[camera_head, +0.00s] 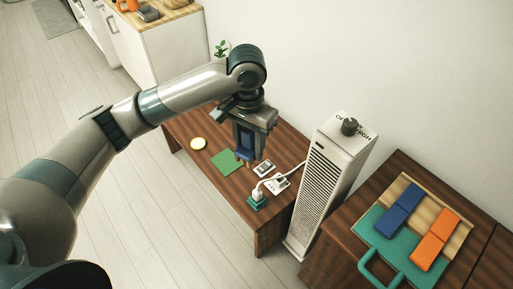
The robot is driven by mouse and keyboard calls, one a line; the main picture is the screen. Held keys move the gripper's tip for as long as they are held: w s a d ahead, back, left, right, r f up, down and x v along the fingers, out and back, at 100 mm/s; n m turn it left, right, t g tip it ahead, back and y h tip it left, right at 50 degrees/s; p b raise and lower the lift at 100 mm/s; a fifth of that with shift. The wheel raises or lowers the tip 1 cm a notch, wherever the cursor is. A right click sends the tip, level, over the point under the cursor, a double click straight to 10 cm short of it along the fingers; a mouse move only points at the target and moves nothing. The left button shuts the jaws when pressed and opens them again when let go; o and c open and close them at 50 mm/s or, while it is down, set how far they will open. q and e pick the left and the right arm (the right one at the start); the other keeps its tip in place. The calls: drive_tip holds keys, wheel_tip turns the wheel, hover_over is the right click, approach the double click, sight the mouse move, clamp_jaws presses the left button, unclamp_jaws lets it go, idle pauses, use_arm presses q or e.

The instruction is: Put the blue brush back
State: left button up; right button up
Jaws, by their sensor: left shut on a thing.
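My left gripper (246,152) points down above the low wooden bench, near its middle. It is shut on a small blue thing (242,138), which I take for the blue brush. Most of it is hidden by the fingers and its shape is hard to tell. A flat green square (225,161) lies on the bench just left of the gripper. My right gripper is not in view.
A teal-handled board (373,226) carries blue (398,209) and orange (434,240) blocks.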

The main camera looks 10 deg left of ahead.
use_arm(q)
drive_tip(key=s+a+n+b, duration=0.3)
drive_tip(key=s+a, duration=0.4)
drive_tip(key=shift+s+r+n, duration=0.2)
drive_tip(key=shift+n, duration=0.2)
drive_tip(key=shift+w, duration=0.1)
